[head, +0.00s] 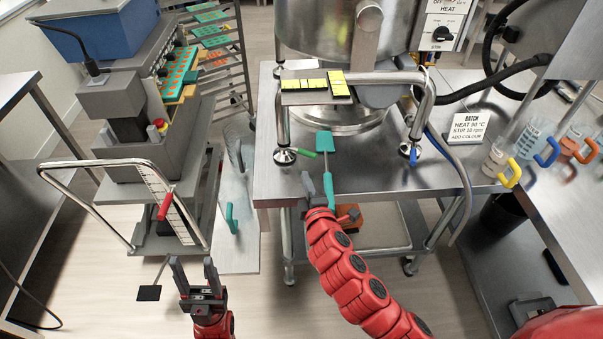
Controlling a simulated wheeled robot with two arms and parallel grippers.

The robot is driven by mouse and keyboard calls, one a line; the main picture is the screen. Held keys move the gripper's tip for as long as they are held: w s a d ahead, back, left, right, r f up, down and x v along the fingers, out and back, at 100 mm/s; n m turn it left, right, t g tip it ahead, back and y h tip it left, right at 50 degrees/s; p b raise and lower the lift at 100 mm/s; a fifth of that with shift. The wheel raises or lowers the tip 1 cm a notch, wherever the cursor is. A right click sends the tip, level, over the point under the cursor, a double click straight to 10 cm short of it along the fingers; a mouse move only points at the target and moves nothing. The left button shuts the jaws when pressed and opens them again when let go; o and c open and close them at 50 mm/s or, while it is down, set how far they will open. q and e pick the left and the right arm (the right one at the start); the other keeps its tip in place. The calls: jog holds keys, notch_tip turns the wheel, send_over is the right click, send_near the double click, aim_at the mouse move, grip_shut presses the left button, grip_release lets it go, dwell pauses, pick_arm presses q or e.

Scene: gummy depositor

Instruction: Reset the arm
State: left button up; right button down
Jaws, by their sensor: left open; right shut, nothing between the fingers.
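My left gripper (193,270) is low at the left, over the floor in front of the grey machine on the cart. Its two dark fingers are apart, pointing up in the picture, with nothing between them. My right arm comes in from the lower right, and its gripper (308,186) is at the front edge of the steel table. It is shut and empty. A teal spatula (325,142) is right beside it, its handle running down to the gripper. Whether they touch I cannot tell.
A large steel kettle (335,32) stands on the table (400,172). A batch sign (470,129) and measuring jugs (500,155) stand to the right. The depositor (130,110) is at the left, with a tray rack (222,50) behind it.

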jog(key=s, duration=0.1)
jog(key=s+d, duration=0.1)
jog(key=s, duration=0.3)
jog(key=shift+d+r+b, duration=0.25)
jog(key=shift+d+b, duration=0.1)
